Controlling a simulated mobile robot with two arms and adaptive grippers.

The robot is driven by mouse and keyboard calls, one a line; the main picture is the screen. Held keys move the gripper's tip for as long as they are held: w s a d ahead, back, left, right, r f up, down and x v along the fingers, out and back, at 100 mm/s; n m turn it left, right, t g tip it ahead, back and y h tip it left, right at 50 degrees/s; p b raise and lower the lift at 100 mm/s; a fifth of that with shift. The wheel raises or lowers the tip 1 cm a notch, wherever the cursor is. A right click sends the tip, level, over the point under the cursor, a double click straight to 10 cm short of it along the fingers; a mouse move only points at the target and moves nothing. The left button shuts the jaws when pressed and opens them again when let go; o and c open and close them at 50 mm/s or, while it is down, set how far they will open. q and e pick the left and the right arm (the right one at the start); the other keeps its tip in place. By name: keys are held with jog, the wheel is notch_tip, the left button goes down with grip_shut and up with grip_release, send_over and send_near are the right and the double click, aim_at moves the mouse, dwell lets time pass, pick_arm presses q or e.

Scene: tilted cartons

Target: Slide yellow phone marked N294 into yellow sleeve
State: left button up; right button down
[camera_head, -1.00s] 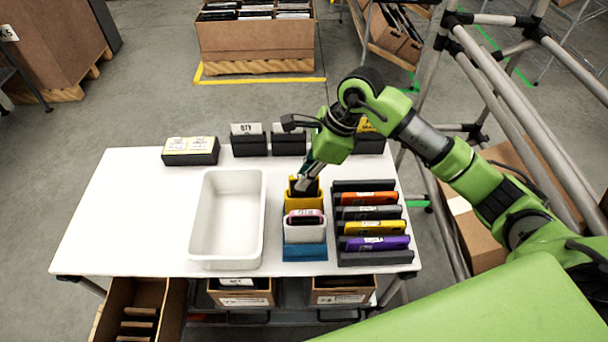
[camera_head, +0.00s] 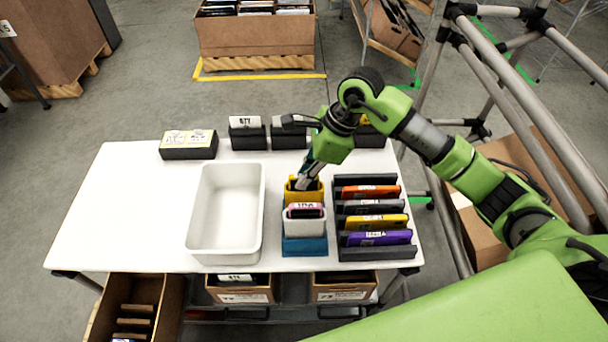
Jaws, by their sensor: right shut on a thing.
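My right gripper (camera_head: 306,183) reaches down from the upper right to the top of the yellow sleeve (camera_head: 304,196). It is shut on a yellow phone, which is mostly hidden by the fingers and the sleeve, so its marking cannot be read. The yellow sleeve stands behind a white sleeve (camera_head: 304,224), which holds a dark phone with a pink edge (camera_head: 305,211). How deep the held phone sits in the yellow sleeve cannot be told. My left gripper is not in view.
A blue holder (camera_head: 304,246) stands in front of the white sleeve. To the right, a dark rack (camera_head: 376,253) holds orange, grey, yellow and purple phones. An empty white tray (camera_head: 226,250) is to the left. Black boxes line the back edge. The table's left side is clear.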

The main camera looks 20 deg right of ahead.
jog(key=shift+f+b, duration=0.2)
jog(key=shift+b, duration=0.15)
dwell(0.6)
jog(key=c, duration=2)
grip_release()
jog(key=v, duration=1.2)
